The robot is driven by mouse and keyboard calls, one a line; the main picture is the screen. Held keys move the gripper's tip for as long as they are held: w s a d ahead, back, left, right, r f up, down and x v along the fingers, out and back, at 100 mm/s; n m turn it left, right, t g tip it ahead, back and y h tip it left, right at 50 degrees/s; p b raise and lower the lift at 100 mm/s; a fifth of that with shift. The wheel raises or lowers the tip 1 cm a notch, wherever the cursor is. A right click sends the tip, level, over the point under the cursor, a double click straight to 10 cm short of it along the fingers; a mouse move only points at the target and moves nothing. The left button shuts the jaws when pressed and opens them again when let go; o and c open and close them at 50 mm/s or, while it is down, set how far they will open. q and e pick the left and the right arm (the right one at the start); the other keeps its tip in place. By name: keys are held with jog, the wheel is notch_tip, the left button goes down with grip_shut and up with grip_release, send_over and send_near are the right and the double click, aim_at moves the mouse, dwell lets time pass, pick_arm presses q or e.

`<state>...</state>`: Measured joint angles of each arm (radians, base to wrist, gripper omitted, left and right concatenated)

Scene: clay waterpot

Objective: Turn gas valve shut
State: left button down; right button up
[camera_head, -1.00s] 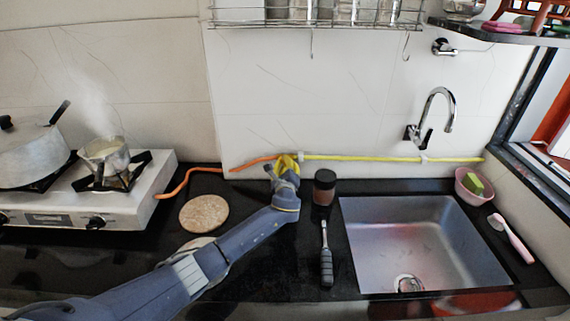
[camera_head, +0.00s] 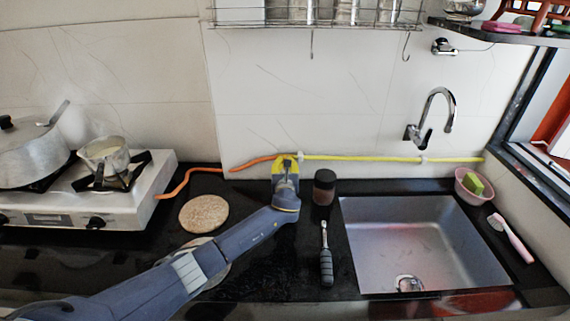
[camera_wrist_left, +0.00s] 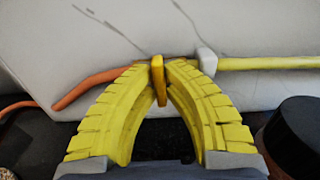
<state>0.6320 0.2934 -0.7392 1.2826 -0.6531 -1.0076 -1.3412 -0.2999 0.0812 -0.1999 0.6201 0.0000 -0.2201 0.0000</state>
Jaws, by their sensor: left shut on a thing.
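The gas valve's yellow-orange lever (camera_wrist_left: 158,88) stands upright in the left wrist view, across the line of the pipe. It sits where the orange hose (camera_wrist_left: 95,86) meets the yellow pipe (camera_wrist_left: 270,63) along the wall. My left gripper (camera_head: 285,158) has yellow ribbed fingers and is shut on the lever, with one fingertip on each side of it. In the head view the fingers hide the lever. The yellow pipe (camera_head: 370,158) runs right and the orange hose (camera_head: 175,187) runs left to the white stove (camera_head: 140,200). My right gripper is not in view.
A dark jar (camera_head: 324,187) stands just right of my left gripper. A black-handled tool (camera_head: 326,262) lies in front of it. A round cork mat (camera_head: 204,214) lies to the left, and the sink (camera_head: 400,250) is at the right. A small pot (camera_head: 105,157) stands on the stove.

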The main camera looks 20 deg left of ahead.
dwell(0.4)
pick_arm(q)
jog(key=c, duration=1.5)
grip_release()
jog(key=v, duration=1.2)
